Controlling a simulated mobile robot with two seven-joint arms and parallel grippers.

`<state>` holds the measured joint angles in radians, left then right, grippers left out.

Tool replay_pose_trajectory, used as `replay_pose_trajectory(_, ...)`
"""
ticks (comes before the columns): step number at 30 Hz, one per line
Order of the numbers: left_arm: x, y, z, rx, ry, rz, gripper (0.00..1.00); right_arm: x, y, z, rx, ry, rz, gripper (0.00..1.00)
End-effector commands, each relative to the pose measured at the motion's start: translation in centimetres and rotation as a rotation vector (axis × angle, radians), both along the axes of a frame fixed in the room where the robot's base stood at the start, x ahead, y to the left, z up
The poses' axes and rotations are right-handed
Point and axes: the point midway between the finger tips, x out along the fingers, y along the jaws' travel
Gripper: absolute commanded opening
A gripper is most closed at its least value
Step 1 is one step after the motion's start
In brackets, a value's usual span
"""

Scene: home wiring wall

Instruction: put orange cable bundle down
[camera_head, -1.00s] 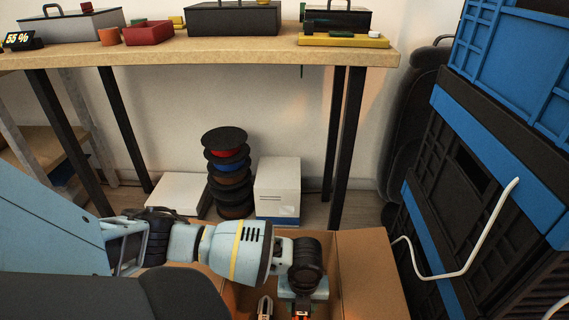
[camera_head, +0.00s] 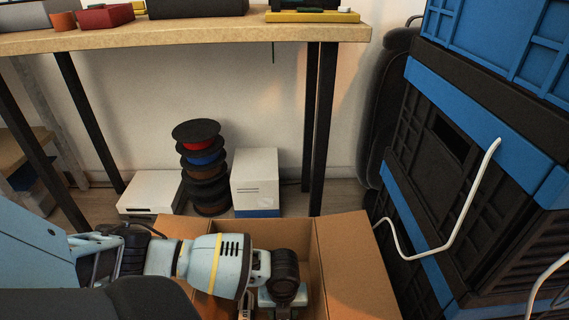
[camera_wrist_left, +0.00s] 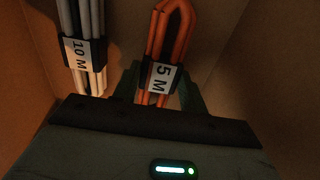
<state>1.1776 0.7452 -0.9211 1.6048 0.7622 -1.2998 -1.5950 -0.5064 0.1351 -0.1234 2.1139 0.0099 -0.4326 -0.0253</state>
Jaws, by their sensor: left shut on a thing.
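The orange cable bundle (camera_wrist_left: 170,40), with a white "5 M" label (camera_wrist_left: 161,78), is in the left wrist view. My left gripper (camera_wrist_left: 158,90) is shut on it around the label, with a dark finger on each side. A grey-white cable bundle (camera_wrist_left: 84,50) labelled "10 M" lies to the left, apart from the fingers. In the head view my left arm reaches from the left into an open cardboard box (camera_head: 355,260). The bundle's contact with the box floor cannot be made out. My right gripper is not in view.
Box walls stand close around my left gripper. Behind it are cable spools (camera_head: 200,165), a white box (camera_head: 255,182) and a flat white unit (camera_head: 150,192) under a wooden table (camera_head: 200,35). Blue-black crates (camera_head: 470,150) with a white cable (camera_head: 455,225) stand at right.

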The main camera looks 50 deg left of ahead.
Motion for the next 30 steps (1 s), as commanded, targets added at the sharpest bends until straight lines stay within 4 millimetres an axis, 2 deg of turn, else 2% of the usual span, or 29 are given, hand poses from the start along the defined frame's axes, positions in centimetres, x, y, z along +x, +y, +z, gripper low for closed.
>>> replay_pose_trajectory(1, -0.02, -0.04, -1.11, 0.0, 0.003, -0.001, 0.14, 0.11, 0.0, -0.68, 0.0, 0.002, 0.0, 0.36)
replay_pose_trajectory(3, 0.0, -0.04, -1.57, 0.0, 0.001, -0.001, 0.14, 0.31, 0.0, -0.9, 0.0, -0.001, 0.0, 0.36)
replay_pose_trajectory(16, 0.03, 0.0, -1.88, -0.001, -0.001, 0.0, 0.14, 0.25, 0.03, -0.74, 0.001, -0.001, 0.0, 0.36)
replay_pose_trajectory(17, 0.01, 0.01, -1.85, 0.0, 0.0, 0.0, 0.46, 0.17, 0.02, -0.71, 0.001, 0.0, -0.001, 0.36)
replay_pose_trajectory(21, 0.0, 0.01, -1.82, 0.0, 0.0, 0.0, 0.64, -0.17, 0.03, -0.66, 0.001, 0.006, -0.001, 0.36)
replay_pose_trajectory(30, 0.01, 0.02, -1.68, 0.0, 0.0, 0.0, 0.64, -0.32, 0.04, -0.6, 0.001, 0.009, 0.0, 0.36)
